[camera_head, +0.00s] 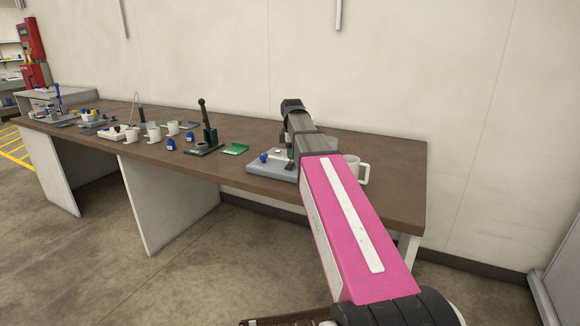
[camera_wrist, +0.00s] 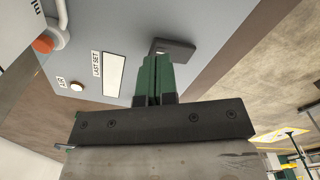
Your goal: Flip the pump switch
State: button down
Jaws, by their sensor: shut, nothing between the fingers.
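In the wrist view my gripper (camera_wrist: 154,64) has green fingers that are pressed together and empty. They point at a grey panel (camera_wrist: 130,28) of a device. A dark grey tab (camera_wrist: 177,50) sits on the panel right by the fingertips; I cannot tell if they touch, or if it is the pump switch. The panel bears an "AIR" mark beside a small round light (camera_wrist: 77,87) and a "LAST SET" white label (camera_wrist: 114,74). In the head view a grey device base (camera_head: 262,168) with a blue knob (camera_head: 264,157) is partly hidden by my arm, as is my gripper.
A white mug (camera_head: 362,173) stands close to the right of my arm on the brown bench (camera_head: 400,185). An orange knob (camera_wrist: 42,44) shows on the panel.

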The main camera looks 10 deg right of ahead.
aim_at(292, 163)
jog(key=shift+f, duration=1.05)
dwell(0.6)
jog(key=shift+r, duration=0.15)
jog(key=shift+r, duration=3.4)
